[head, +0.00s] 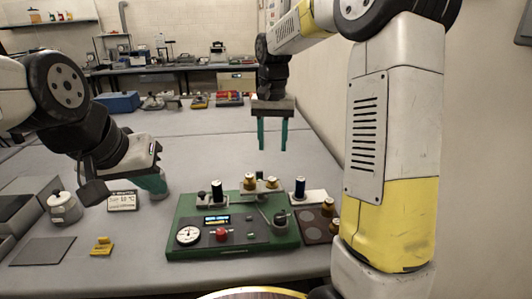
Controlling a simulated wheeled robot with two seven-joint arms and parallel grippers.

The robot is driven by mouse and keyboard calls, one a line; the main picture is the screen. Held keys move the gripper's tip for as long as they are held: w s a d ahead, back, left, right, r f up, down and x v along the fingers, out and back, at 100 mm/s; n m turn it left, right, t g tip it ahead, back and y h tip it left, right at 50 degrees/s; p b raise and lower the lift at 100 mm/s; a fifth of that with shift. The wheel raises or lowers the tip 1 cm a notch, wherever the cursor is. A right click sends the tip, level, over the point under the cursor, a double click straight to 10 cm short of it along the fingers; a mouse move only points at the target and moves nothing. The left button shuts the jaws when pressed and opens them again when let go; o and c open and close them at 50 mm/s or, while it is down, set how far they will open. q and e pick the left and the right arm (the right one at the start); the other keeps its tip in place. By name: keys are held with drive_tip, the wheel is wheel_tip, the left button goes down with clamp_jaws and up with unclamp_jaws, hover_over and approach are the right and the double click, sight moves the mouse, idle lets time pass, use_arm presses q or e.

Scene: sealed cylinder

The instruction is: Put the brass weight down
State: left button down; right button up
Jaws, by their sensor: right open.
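Several small brass weights show in the head view. One brass weight (328,206) and another (335,226) stand at the right edge of the brown plate with round recesses (306,216), partly behind my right arm. Two more brass pieces, one at the left (250,182) and one at the right (271,183), stand at the back of the green device (190,215). My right gripper (272,135) is open, points down and is empty, above and behind the device. My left gripper (153,184) is low over the table left of the device; its fingers overlap, and its grasp is hidden.
Dark-topped cylinders stand on the device's left (217,192) and right (299,187). The table behind the device is clear.

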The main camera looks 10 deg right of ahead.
drive_tip(key=s+d+r+n+t, duration=0.1)
drive_tip(key=s+t, duration=0.1)
drive_tip(key=s, duration=0.5)
drive_tip(key=s+d+r+n+t+y, duration=0.1)
drive_tip(key=s+t, duration=0.1)
drive_tip(key=s, duration=0.6)
drive_tip(key=s+d+r+n+t+y, duration=0.1)
drive_tip(key=s+r+t, duration=0.1)
drive_tip(key=s, duration=0.6)
drive_tip(key=shift+c, duration=0.3)
